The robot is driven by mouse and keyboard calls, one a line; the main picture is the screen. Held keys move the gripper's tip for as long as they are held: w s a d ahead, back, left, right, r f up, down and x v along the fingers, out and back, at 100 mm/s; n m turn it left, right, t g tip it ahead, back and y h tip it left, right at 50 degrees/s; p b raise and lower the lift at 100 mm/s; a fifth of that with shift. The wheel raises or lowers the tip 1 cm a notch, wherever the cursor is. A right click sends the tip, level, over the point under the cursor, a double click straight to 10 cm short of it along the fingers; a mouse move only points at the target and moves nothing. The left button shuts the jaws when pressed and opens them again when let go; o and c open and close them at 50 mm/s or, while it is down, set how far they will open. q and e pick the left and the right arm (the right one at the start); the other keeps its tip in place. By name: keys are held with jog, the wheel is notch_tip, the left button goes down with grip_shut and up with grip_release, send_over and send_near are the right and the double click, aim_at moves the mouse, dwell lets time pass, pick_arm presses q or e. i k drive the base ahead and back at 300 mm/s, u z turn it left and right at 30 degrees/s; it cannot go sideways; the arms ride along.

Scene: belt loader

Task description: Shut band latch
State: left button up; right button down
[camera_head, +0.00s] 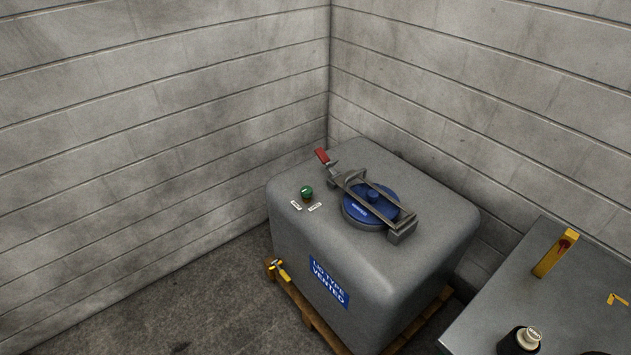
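The red tip points toward the back left and sticks out past the lid's edge. A grey block (401,232) sits at the front right end of the band. I cannot tell from here whether the latch is engaged. Neither of my grippers is in view.
A green knob (306,192) with small white labels sits left of the lid. A yellow valve (278,268) is low on the tank's left, above a wooden pallet (318,325). A grey table (509,289) at right holds a yellow post (551,258) and a black bottle-like object (519,342). Block walls stand behind.

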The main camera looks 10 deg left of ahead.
aim_at(325, 160)
jog(key=k, duration=1)
jog(key=u, duration=0.6)
jog(key=i, duration=0.55)
jog(key=u, duration=1.15)
jog(key=i, duration=1.4)
jog(key=z, duration=0.95)
jog(key=i, duration=0.75)
jog(key=z, duration=0.8)
